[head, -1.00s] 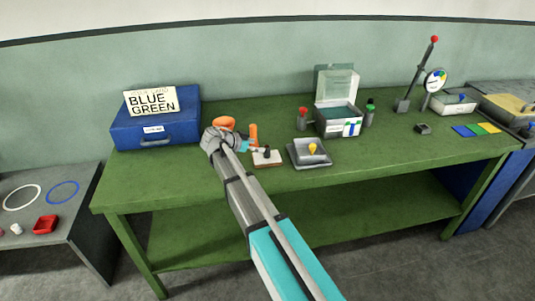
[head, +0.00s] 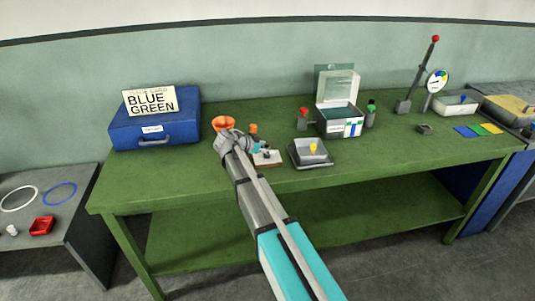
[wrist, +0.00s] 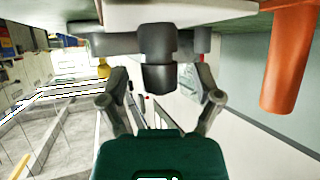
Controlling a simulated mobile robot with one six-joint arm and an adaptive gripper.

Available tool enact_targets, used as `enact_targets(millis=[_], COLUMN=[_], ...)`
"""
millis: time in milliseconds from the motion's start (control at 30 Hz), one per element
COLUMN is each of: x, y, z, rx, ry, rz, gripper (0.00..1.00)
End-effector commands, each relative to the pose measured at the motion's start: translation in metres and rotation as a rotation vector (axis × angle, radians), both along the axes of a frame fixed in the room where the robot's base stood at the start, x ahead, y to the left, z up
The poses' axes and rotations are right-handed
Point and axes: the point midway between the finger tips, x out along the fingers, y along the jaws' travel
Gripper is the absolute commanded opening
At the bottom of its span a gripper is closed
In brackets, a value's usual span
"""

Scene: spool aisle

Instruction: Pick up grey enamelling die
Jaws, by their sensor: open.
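A dark grey piece, which looks like the enamelling die (wrist: 158,60), shows in the wrist view beyond my finger gap, roughly centred. That view is upside down, so the die stands on a pale-topped block (wrist: 180,13) seen along the top. In the head view the die is a small dark shape on the block (head: 267,159), close to the right of my gripper (head: 252,148). My gripper is open, with its two fingers (wrist: 165,92) apart in the wrist view. I cannot tell whether the die is between the tips or just past them.
An orange cylinder (wrist: 289,60) is beside the block. An orange bowl (head: 223,123) is behind my gripper. A grey tray (head: 297,160) with a yellow-topped piece (head: 313,149) is right of the block. A blue case (head: 120,135) is at the left. The front edge of the green table is clear.

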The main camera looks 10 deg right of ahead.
Motion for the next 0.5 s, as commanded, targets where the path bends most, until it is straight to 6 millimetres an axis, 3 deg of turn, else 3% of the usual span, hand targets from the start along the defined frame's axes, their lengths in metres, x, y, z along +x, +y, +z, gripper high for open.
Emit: enact_targets(millis=[400,500], x=[-0.0001,-0.0002], y=[0.0000,0.0001], z=[0.0004,0.0003], rx=[0.000,0.000], ry=[0.000,0.000], rz=[-0.001,-0.001], gripper=[0.82,0.64])
